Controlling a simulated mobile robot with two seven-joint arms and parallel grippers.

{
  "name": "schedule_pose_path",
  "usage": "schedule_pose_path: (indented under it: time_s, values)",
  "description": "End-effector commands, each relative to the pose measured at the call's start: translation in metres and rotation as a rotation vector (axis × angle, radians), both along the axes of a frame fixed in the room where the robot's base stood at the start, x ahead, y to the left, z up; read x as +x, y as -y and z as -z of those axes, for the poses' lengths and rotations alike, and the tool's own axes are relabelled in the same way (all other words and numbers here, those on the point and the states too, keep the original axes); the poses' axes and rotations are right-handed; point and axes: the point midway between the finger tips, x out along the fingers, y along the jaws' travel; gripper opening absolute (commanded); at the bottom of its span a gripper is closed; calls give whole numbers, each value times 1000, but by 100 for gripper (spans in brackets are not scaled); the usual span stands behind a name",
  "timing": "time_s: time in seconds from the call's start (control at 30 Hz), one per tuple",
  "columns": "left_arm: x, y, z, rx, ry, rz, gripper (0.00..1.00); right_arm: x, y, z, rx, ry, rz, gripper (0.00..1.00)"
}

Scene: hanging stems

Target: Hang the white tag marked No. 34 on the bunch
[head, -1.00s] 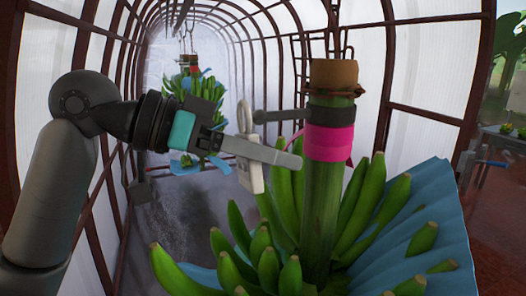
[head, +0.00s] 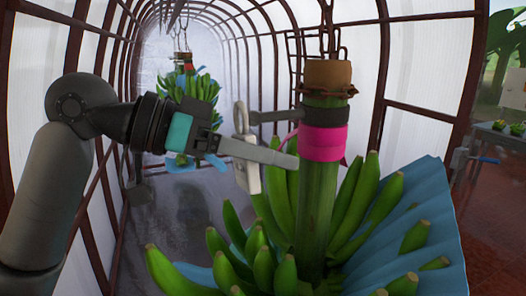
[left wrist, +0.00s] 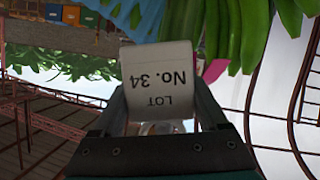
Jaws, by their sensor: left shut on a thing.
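The white tag (head: 248,178) has a loop (head: 240,118) at its top and hangs roughly upright. My left gripper (head: 282,157) is shut on the tag; the near finger crosses in front of it, and the far finger is mostly hidden. In the left wrist view the tag (left wrist: 160,82) sits between the fingers, with "LOT No. 34" upside down. The bunch (head: 260,255) hangs from a thick green stem (head: 318,200). A dark peg (head: 275,115) points left from the stem's black band. Its end is close to the loop; I cannot tell if it is inside. The right gripper is not visible.
A pink ribbon (head: 322,142) wraps the stem below the black band, near my fingertip. Blue sheeting (head: 430,215) flares around the bananas. Another bunch (head: 195,95) hangs farther back in the tunnel. The aisle to the left is clear.

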Motion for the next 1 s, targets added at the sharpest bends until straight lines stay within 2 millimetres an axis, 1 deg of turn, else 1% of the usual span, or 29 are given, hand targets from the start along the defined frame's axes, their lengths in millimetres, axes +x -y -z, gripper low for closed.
schedule_pose_path:
  time_s: [0.4, 1.0]
  values:
    - [0, 1, 0, 0, -1, 0, 5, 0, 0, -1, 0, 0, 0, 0]
    - [3, 9, 0, -1, -2, 0, 5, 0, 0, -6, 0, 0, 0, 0]
